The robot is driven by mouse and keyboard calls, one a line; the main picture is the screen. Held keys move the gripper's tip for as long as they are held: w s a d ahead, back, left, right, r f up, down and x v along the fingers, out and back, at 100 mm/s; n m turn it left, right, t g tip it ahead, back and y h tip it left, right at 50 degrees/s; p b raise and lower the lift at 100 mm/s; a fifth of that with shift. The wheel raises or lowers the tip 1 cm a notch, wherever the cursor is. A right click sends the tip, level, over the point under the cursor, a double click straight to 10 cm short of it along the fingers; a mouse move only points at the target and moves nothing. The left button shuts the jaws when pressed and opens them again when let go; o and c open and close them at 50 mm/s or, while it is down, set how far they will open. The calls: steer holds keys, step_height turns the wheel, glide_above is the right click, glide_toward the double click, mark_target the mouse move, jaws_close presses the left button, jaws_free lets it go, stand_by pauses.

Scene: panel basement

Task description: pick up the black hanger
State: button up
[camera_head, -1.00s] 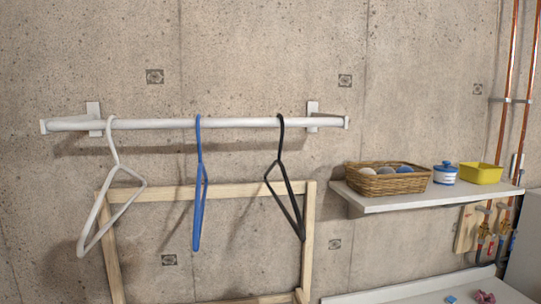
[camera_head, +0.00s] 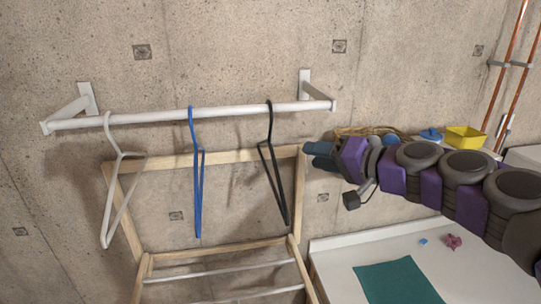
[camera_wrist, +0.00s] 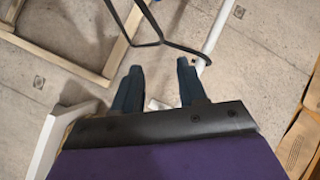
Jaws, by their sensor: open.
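The black hanger (camera_head: 272,165) hangs by its hook on the white rail (camera_head: 215,115), to the right of the blue hanger (camera_head: 197,175) and the white hanger (camera_head: 118,185). My gripper (camera_head: 312,155) is to the right of the black hanger in the head view, pointing towards it and apart from it. In the wrist view, my gripper (camera_wrist: 160,68) has its two dark blue fingers spread with nothing between them. Part of the black hanger (camera_wrist: 158,40) crosses the top of that view, beyond the fingertips.
A wooden frame (camera_head: 298,200) stands behind and below the hangers. My arm partly hides a wicker basket; a yellow container (camera_head: 465,137) shows behind it. A white surface with a teal mat (camera_head: 398,283) is below my arm. Copper pipes (camera_head: 510,70) run at the right.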

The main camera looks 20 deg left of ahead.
steer(key=p, duration=0.1)
glide_toward(269, 142)
steer(key=a+f, duration=0.3)
steer(key=a, duration=0.2)
steer(key=x, duration=0.3)
steer(key=w+p+x, duration=0.1)
steer(key=x, duration=0.1)
steer(key=shift+d+r, duration=0.1)
steer(key=shift+r, duration=0.2)
steer(key=shift+c, duration=0.7)
steer(key=shift+d+r, duration=0.15)
steer(key=shift+d, duration=0.75)
jaws_close()
